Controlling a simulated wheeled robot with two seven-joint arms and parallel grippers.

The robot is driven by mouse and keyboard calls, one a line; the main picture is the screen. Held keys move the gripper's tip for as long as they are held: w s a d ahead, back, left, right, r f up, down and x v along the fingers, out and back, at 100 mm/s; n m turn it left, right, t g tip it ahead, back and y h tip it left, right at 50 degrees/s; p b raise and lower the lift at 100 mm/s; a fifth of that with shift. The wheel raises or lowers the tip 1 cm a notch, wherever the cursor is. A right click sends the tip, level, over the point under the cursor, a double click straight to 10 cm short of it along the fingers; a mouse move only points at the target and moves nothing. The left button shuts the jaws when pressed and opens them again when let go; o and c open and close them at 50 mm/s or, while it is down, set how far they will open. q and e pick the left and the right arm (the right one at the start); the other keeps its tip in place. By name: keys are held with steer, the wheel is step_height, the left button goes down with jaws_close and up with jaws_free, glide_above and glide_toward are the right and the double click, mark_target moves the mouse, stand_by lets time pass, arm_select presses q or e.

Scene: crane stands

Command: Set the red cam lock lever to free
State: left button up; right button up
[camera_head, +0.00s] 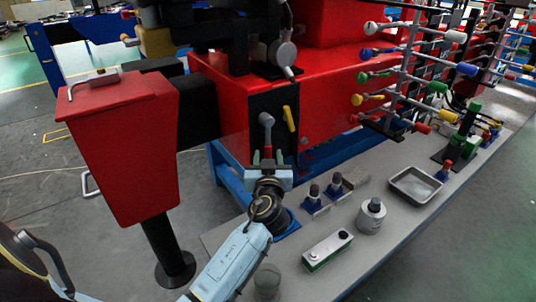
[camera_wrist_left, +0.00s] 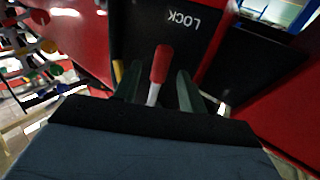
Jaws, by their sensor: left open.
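The red cam lock lever (camera_head: 267,133) is on a black panel on the front of the red machine. Its grey end is at the top and its red grip points down. In the left wrist view, the red grip (camera_wrist_left: 161,63) points towards the word LOCK (camera_wrist_left: 183,18), which appears upside down. My left gripper (camera_head: 268,158) is open, with one green finger on each side of the red grip. Gaps show beside the grip in the wrist view; whether either finger touches it I cannot tell. A free mark is not visible. My right gripper is not in view.
A yellow lever (camera_head: 290,118) sits close to the right of the red one. A red box (camera_head: 125,150) on a black post stands left. The grey bench (camera_head: 385,205) holds a metal tray (camera_head: 415,185), a round can (camera_head: 371,216) and a green-white box (camera_head: 327,250).

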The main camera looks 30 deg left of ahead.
arm_select(q)
steer(key=shift+w+a, duration=0.35)
steer(key=shift+w, duration=0.1)
jaws_close()
